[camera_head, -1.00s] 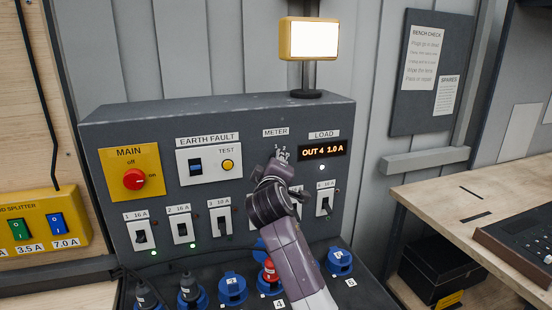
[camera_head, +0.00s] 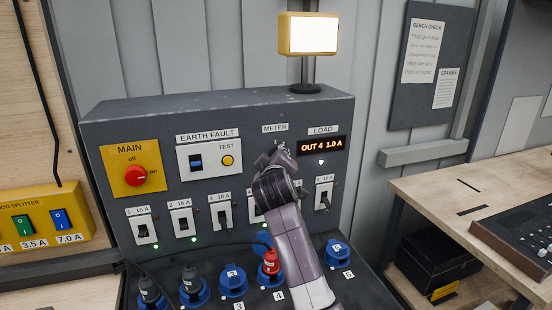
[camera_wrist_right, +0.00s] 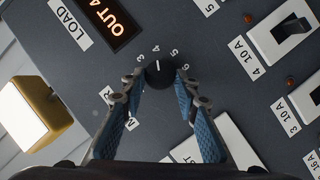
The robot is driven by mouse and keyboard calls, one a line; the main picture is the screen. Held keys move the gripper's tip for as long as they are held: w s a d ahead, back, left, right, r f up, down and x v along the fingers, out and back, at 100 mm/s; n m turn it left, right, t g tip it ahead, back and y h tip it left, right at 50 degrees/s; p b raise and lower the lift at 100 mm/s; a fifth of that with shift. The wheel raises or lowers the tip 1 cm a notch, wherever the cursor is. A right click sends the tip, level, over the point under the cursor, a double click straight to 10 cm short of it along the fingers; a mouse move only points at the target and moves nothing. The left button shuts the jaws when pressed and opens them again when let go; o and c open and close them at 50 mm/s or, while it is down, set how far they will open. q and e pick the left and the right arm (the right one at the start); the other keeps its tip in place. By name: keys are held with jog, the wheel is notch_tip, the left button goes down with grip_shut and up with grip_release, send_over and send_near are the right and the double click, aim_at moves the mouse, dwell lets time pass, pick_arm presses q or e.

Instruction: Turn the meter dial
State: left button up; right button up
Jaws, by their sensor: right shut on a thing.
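The meter dial (camera_wrist_right: 159,74) is a round black knob with a white pointer line, seen in the right wrist view. Printed numbers ring it, and the pointer is nearest the 4. My right gripper (camera_wrist_right: 160,82) is shut on the dial, with one blue-padded finger on each side. In the head view the same gripper (camera_head: 280,155) covers the dial under the METER label (camera_head: 275,128). The load display (camera_head: 322,145) reads "OUT 4 1.0 A". My left gripper is not in view.
The grey panel (camera_head: 110,125) carries a red main switch (camera_head: 135,176), a yellow test button (camera_head: 228,160) and several breaker switches. Blue sockets and plugs, one of them red (camera_head: 271,265), sit below my right arm. A wooden bench (camera_head: 430,195) stands at right.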

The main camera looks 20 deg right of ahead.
jog(key=o, duration=0.9)
jog(key=shift+f, duration=0.25)
jog(key=shift+o, duration=1.2)
jog(key=shift+r, duration=0.15)
jog(key=shift+s, duration=0.1)
jog(key=v, duration=1.2)
